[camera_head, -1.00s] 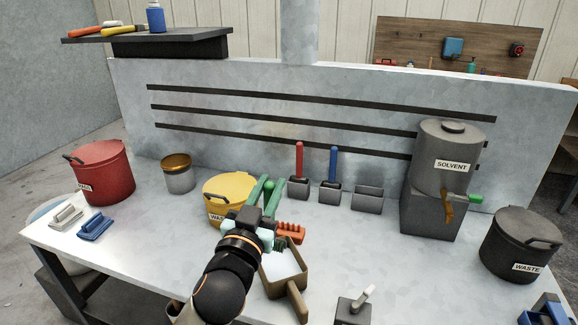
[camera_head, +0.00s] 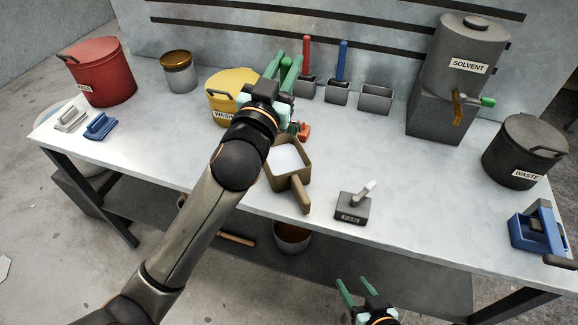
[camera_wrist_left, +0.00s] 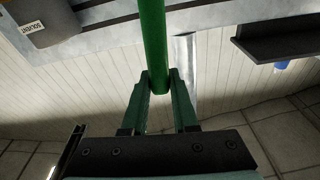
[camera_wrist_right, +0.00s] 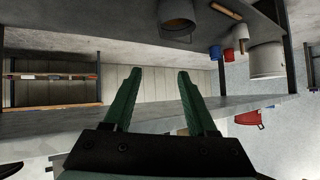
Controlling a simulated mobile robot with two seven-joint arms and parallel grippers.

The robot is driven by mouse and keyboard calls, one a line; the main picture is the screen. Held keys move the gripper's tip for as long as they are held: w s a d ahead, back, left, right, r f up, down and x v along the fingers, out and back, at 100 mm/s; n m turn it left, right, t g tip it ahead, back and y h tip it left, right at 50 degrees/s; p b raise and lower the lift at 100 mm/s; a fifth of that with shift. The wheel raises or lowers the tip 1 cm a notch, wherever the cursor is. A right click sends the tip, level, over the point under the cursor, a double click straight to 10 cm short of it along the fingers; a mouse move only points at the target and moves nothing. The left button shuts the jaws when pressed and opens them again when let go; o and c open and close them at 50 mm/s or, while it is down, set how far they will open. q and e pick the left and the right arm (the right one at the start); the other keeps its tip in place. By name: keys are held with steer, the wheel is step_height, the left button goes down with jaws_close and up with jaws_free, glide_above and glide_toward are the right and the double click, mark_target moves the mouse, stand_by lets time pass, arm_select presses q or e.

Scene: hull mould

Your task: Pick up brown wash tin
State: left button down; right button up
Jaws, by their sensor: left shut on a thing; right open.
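A grey tin with a brown top (camera_head: 178,72) stands at the back left of the bench, between the red bucket and the yellow WASH bucket. Another tin with a brown inside (camera_head: 292,238) stands on the lower shelf; a grey tin (camera_wrist_right: 178,25) shows in the right wrist view. I cannot tell which is the brown wash tin. My left gripper (camera_head: 283,72) is shut on a green handle (camera_wrist_left: 154,45), over the bench beside the yellow bucket. My right gripper (camera_head: 354,284) is open and empty, low in front of the bench, away from the tins.
The red bucket (camera_head: 100,75), the yellow WASH bucket (camera_head: 228,92), a brown square tray with a handle (camera_head: 290,165), the solvent drum (camera_head: 468,55) and the dark WASTE bucket (camera_head: 525,150) stand on the bench (camera_head: 420,185). The bench's front edge is above my right gripper.

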steer(key=w+a+r+t+y, duration=0.25)
steer(key=w+a+r, duration=0.25)
steer(key=a+r, duration=0.25)
steer(key=n+t+y, duration=0.1)
steer(key=n+t, duration=0.2)
steer(key=t, duration=0.1)
glide_toward(294, 176)
steer(key=x, duration=0.3)
steer(key=f+x, duration=0.1)
steer(key=x, duration=0.1)
steer(key=shift+w, duration=0.25)
jaws_close()
steer(key=shift+r, duration=0.15)
stand_by(1.1)
